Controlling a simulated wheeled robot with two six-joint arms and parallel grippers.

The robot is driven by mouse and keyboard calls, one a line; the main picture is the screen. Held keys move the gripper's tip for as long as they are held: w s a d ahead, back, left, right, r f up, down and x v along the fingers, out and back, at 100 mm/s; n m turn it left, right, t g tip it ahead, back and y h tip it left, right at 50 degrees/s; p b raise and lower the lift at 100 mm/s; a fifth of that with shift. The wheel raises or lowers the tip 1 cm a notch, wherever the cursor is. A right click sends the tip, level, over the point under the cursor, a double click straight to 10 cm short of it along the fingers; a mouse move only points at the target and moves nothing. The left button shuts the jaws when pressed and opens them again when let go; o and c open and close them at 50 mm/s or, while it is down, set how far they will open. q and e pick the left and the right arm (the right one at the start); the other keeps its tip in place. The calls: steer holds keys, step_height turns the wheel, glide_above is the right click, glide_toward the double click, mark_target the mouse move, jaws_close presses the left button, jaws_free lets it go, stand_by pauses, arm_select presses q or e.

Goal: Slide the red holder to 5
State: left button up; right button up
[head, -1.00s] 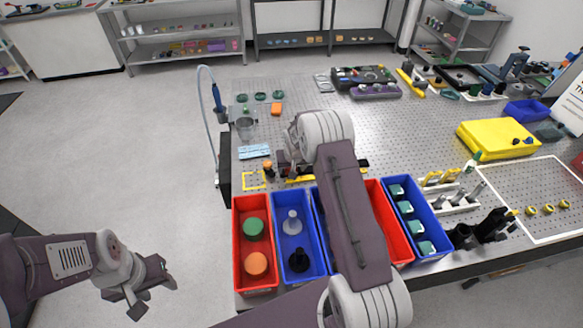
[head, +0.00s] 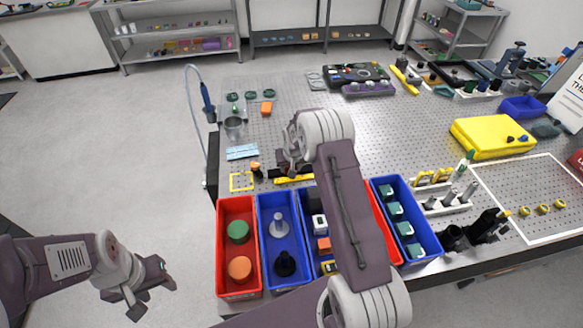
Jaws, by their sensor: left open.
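I cannot make out a red holder or a mark 5 for certain. A yellow bar (head: 294,179) lies at the table's front edge, partly behind my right arm. A small orange-and-black knob (head: 256,170) stands just left of it. My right gripper (head: 284,164) is near the yellow bar, mostly hidden by its own wrist; its jaws do not show clearly, nor whether it touches anything. My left gripper (head: 152,291) is open and empty, over the floor left of the table.
A red bin (head: 224,265), a blue bin (head: 266,200) and more bins line the table front, some behind my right arm. A yellow case (head: 490,136) lies at the right. A glass beaker (head: 234,128) stands at the left. The perforated table middle (head: 400,130) is clear.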

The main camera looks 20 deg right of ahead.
steer(key=o, duration=0.4)
steer(key=shift+w+a+r, duration=0.25)
steer(key=shift+w+a, duration=0.05)
steer(key=shift+a, duration=0.35)
steer(key=shift+s+d, duration=0.2)
steer(key=shift+d, duration=0.3)
steer(key=shift+s+r, duration=0.15)
steer(key=shift+r, duration=0.2)
arm_select(q)
steer(key=shift+a+f+b, duration=0.15)
steer(key=shift+f+b, duration=0.35)
steer(key=shift+a+f+b, duration=0.15)
steer(key=shift+f+b, duration=0.35)
arm_select(e)
steer(key=v, duration=0.8)
steer(key=shift+a+r, duration=0.1)
steer(key=shift+a, duration=0.25)
